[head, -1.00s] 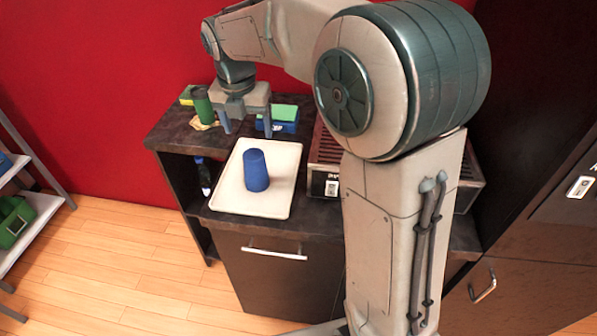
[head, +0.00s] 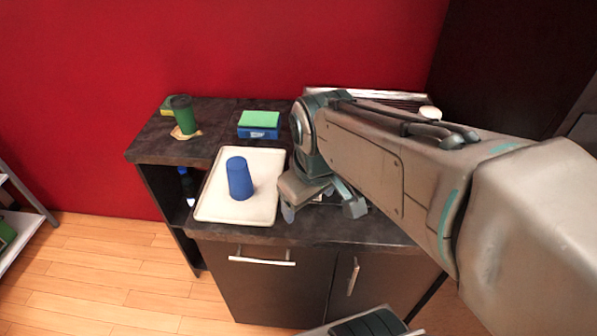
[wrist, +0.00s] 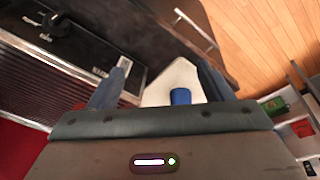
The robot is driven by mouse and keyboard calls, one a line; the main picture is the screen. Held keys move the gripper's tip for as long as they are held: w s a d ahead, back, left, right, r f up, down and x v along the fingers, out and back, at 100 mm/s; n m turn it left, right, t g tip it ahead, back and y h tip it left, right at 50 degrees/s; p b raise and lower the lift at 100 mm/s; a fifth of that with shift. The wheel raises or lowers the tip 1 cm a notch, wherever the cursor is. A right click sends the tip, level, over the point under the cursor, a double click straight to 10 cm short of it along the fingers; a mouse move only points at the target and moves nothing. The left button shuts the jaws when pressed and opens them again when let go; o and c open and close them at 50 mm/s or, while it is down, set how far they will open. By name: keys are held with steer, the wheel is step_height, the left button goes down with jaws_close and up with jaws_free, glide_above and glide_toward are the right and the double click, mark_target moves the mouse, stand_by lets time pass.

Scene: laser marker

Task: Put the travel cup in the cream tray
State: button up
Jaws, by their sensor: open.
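The green cup (head: 184,116) with a dark lid, which looks like the travel cup, stands upright at the back left of the dark counter on a yellowish cloth or napkin. The cream tray (head: 268,168) lies on the counter in front of it, with a blue cup (head: 239,180) standing on it. My gripper (head: 321,208) is open and empty, just right of the tray's front part and apart from both cups. In the wrist view the tray (wrist: 177,74) and blue cup (wrist: 181,96) show beyond the open fingers (wrist: 162,84); the green cup is not visible there.
A blue box with a green top (head: 259,124) stands behind the tray. A yellow-green item (head: 167,104) sits behind the green cup. A slatted machine (wrist: 50,85) is at the right, partly hidden by my arm in the head view. Bare counter lies between green cup and tray.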

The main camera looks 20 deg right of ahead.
steer(key=s+m, duration=0.1)
steer(key=s+f+m, duration=0.1)
steer(key=s+m, duration=0.1)
steer(key=m, duration=0.1)
steer(key=shift+d+f, duration=0.3)
stand_by(1.0)
